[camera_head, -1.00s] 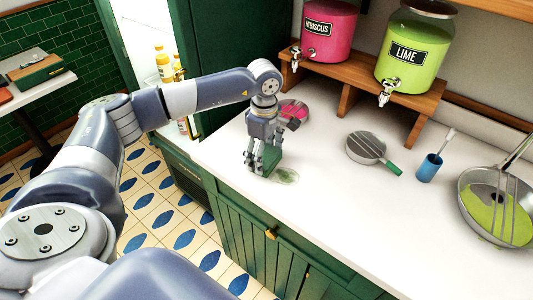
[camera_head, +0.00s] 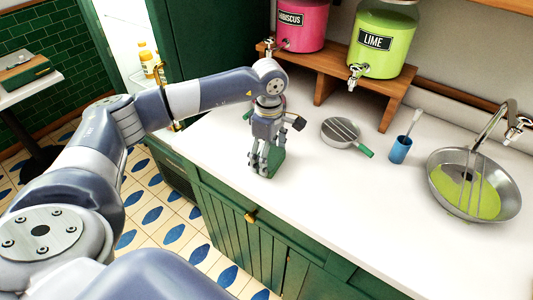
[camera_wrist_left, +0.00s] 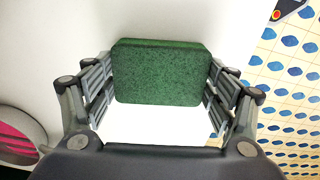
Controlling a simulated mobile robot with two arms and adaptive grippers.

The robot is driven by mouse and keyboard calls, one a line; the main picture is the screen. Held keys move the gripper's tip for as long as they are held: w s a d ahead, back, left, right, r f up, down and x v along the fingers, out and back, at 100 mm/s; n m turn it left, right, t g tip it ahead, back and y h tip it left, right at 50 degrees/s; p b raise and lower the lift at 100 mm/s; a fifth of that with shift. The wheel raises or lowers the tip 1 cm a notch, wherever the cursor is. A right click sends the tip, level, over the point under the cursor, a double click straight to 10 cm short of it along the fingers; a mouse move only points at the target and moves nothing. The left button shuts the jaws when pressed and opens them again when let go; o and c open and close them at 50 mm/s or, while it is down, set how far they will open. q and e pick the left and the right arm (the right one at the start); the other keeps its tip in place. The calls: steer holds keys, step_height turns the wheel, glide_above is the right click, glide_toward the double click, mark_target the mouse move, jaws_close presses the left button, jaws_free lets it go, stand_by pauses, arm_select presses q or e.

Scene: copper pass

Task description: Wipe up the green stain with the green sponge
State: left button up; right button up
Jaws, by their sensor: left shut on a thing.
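My left gripper (camera_head: 265,164) is shut on the green sponge (camera_head: 277,160), low over the white counter near its front edge. In the left wrist view the sponge (camera_wrist_left: 160,72) is a dark green block between the two fingers (camera_wrist_left: 160,95). I cannot tell whether its underside touches the counter. No green stain shows on the counter around the sponge now; whatever lies under the sponge and fingers is hidden. My right gripper is not in view.
Hibiscus (camera_head: 302,25) and lime (camera_head: 381,45) dispensers stand on a wooden shelf.

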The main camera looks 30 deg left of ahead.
arm_select(q)
steer(key=shift+d, duration=0.4)
steer(key=shift+d+r, duration=0.1)
steer(key=shift+d, duration=0.25)
steer(key=shift+d+r+p, duration=0.2)
steer(key=shift+r+p, duration=0.25)
steer(key=shift+r, duration=0.9)
steer(key=shift+a+r+p, duration=0.2)
steer(key=shift+r+p, duration=0.25)
steer(key=shift+r, duration=0.1)
steer(key=shift+a+r+p, duration=0.2)
steer(key=shift+r+p, duration=0.2)
steer(key=shift+r, duration=0.1)
steer(key=shift+d+r+p, duration=0.2)
steer(key=shift+r+p, duration=0.4)
steer(key=shift+r, duration=0.55)
steer(key=shift+a+r, duration=0.1)
steer(key=shift+r, duration=0.3)
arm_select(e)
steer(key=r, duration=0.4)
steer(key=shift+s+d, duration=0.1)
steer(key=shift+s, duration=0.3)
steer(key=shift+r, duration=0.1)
